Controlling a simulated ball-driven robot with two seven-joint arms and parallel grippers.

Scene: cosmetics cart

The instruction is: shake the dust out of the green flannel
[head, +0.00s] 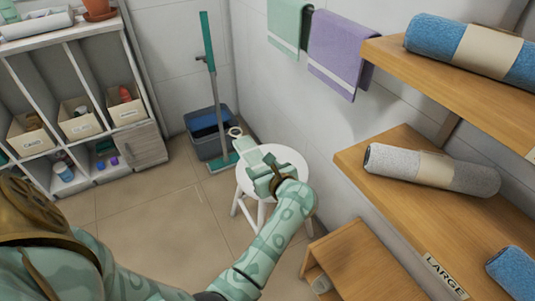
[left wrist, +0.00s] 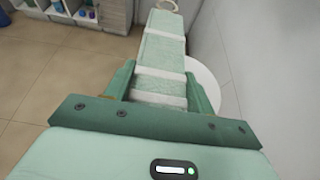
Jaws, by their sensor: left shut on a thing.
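A light green flannel with white bands (left wrist: 163,52) is between the fingers of my left gripper (left wrist: 160,88) in the left wrist view, stretching away from me with a pale ring at its far end. In the head view my left gripper (head: 266,172) is shut on the flannel (head: 246,149), above or beside the white stool (head: 243,184). The gripper and arm hide part of the flannel and stool. My right gripper does not show.
A green towel (head: 289,22) and a purple towel (head: 339,50) hang on the wall. Wooden shelves (head: 450,225) are at right, a white cubby (head: 78,60) at left.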

